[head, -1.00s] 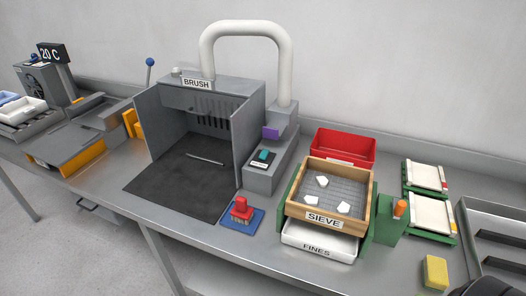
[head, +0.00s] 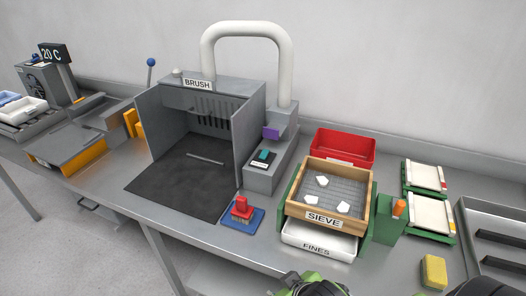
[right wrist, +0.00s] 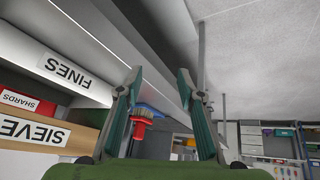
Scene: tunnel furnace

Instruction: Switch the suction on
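The grey brushing booth (head: 249,130) with the BRUSH label stands left of the middle in the head view, and a thick white hose (head: 245,29) arches from it to a grey unit (head: 263,180) on its right. A teal rocker switch (head: 263,155) sits on a dark plate on top of that unit; I cannot tell its setting. A purple part (head: 271,133) is on the unit behind it. My right gripper (right wrist: 158,80) is open and empty in the right wrist view, low by the bench's front edge, apart from the switch. My left gripper is not in view.
Right of the unit are a wooden sieve (head: 371,208) with white shards, a white FINES tray (head: 315,242) and a red bin (head: 345,148). A red brush (head: 242,207) stands on a blue mat in front.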

